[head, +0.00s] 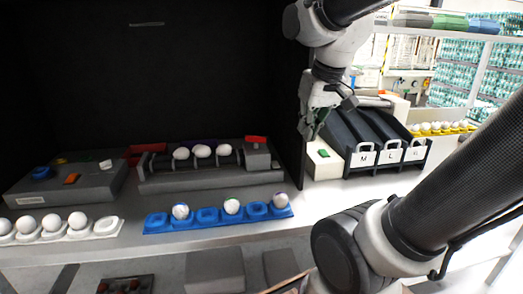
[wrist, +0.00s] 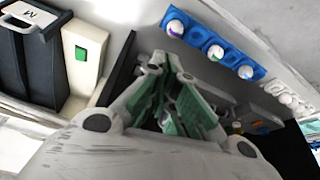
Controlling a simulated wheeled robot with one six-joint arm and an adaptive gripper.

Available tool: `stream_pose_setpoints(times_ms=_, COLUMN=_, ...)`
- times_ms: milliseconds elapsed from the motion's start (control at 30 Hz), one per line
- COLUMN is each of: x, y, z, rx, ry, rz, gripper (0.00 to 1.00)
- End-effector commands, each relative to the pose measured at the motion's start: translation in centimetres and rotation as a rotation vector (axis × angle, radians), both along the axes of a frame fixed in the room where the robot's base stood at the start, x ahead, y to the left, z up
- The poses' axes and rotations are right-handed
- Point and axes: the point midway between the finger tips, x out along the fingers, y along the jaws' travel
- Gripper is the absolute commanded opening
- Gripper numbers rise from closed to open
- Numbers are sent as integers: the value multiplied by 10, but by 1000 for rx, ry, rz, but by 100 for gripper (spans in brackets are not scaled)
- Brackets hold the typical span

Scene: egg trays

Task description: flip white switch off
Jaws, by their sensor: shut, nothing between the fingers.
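A small white switch (head: 105,164) sits at the right end of the top of a grey control box (head: 90,187), at the left of the head view. Whether it is on or off is too small to tell. My gripper (head: 309,130) is shut and empty. It hangs far to the right of that box, near a white box with a green button (head: 323,153). In the wrist view my gripper (wrist: 177,65) shows its green-padded fingers closed together. Part of the control box (wrist: 258,126) shows beyond them at the right; the white switch cannot be made out there.
The control box also bears an orange switch (head: 71,179) and a blue button (head: 42,172). A roller unit with several eggs (head: 190,180) stands between it and my gripper. A blue egg tray (head: 157,222) lies in front. Black lettered chutes (head: 391,143) stand at right.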

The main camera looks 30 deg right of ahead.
Motion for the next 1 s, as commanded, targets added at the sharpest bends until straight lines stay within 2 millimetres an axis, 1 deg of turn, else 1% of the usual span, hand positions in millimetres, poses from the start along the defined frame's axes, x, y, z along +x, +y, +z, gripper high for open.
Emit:
stream_pose_setpoints(times_ms=267, x=50, y=-10, z=3, rx=1, ry=18, rz=-45, gripper=0)
stream_pose_setpoints(times_ms=367, x=75, y=-15, z=2, rx=1, ry=25, rz=-68, gripper=0)
stream_pose_setpoints(times_ms=467, x=107, y=-22, z=-3, rx=3, ry=36, rz=-96, gripper=0)
stream_pose_setpoints(times_ms=500, x=123, y=-26, z=-7, rx=3, ry=39, rz=-111, gripper=0)
stream_pose_setpoints(times_ms=600, x=159, y=-35, z=-18, rx=4, ry=49, rz=-141, gripper=0)
stream_pose_setpoints(times_ms=733, x=197, y=-46, z=-34, rx=5, ry=57, rz=-174, gripper=0)
stream_pose_setpoints(times_ms=800, x=212, y=-51, z=-42, rx=6, ry=61, rz=-189, gripper=0)
stream_pose_setpoints(times_ms=900, x=227, y=-56, z=-51, rx=7, ry=63, rz=-201, gripper=0)
stream_pose_setpoints(times_ms=1000, x=235, y=-58, z=-55, rx=8, ry=64, rz=-208, gripper=0)
